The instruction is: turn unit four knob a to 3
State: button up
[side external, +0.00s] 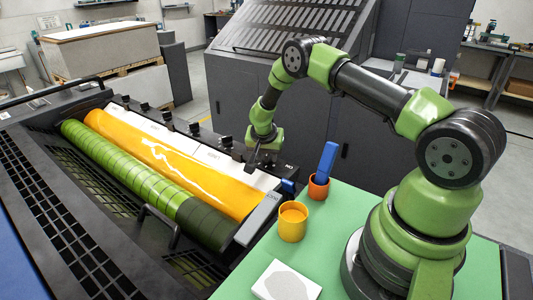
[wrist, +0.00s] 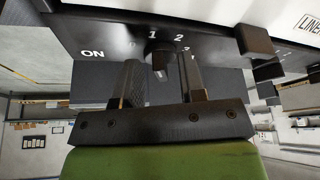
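In the wrist view a dark knob (wrist: 160,62) sits on a black panel (wrist: 110,38). White marks 1 and 2 show above it, part of another mark to its right, and ON to its left. I cannot tell which mark the knob points to. My gripper (wrist: 159,74) is open, one finger on each side of this knob, with gaps visible between fingers and knob. In the side view my gripper (side external: 261,163) is at the right end of the row of knobs and hides the knob there. No unit number or knob letter is readable.
More knobs (side external: 194,129) line the rail beside the yellow roller (side external: 160,155) and green roller (side external: 130,175). A yellow cup (side external: 292,222) and an orange cup with a blue tool (side external: 327,163) stand on the green table (side external: 345,205).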

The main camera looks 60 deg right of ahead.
jog(key=shift+c, duration=0.4)
grip_shut()
jog(key=shift+m, duration=0.4)
jog(key=shift+w+a+m+g, duration=0.15)
jog(key=shift+m+g, duration=0.45)
jog(key=shift+m, duration=0.65)
jog(key=shift+w+m+g, duration=0.15)
jog(key=shift+m+g, duration=0.45)
jog(key=shift+m, duration=0.65)
jog(key=shift+o, duration=0.4)
grip_release()
